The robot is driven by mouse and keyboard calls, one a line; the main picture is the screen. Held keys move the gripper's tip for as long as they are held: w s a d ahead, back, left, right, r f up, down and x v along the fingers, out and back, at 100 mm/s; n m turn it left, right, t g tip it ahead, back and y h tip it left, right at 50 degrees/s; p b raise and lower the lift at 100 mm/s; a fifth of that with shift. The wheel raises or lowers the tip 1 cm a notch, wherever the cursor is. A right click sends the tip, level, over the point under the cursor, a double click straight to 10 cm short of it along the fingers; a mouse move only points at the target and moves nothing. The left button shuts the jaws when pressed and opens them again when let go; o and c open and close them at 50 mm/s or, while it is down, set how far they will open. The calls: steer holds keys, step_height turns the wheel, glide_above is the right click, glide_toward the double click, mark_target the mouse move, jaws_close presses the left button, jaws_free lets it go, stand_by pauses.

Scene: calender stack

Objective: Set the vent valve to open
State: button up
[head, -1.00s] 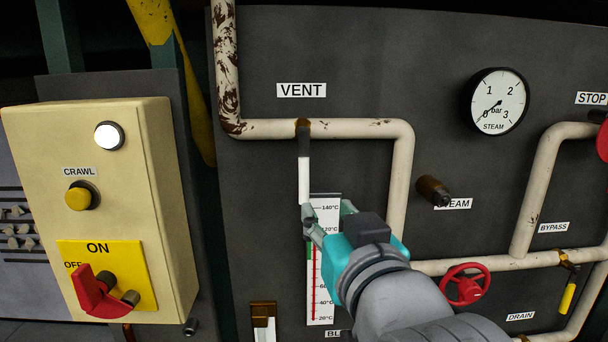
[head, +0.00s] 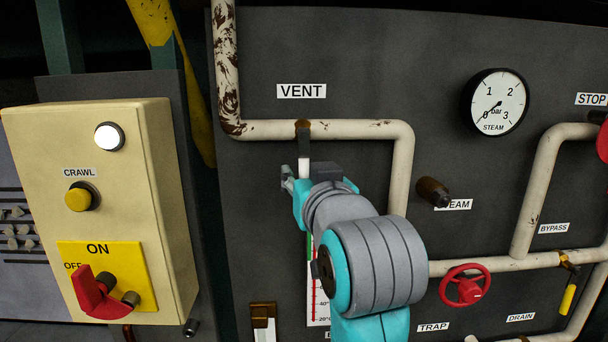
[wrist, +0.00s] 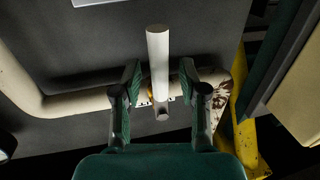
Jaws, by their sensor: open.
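The vent valve sits on the cream pipe under the VENT label (head: 301,91). Its lever hangs straight down across the pipe, with a dark upper part (head: 304,146) and a white grip (head: 303,168). The lower end of the grip is hidden behind my gripper in the head view. My gripper (head: 292,183) is at the lower part of the lever. In the wrist view the white grip (wrist: 158,60) stands between the two fingers of my open gripper (wrist: 159,75), with a gap on each side.
The cream pipe (head: 355,129) runs behind the lever and bends down at right. A brown stub handle (head: 433,191), a red handwheel (head: 465,286) and a pressure gauge (head: 497,101) are to the right. A cream control box (head: 130,190) stands at left. A thermometer scale (head: 318,312) is partly hidden below my gripper.

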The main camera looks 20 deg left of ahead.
steer(key=shift+w+a, duration=0.2)
steer(key=shift+w, duration=0.1)
jaws_close()
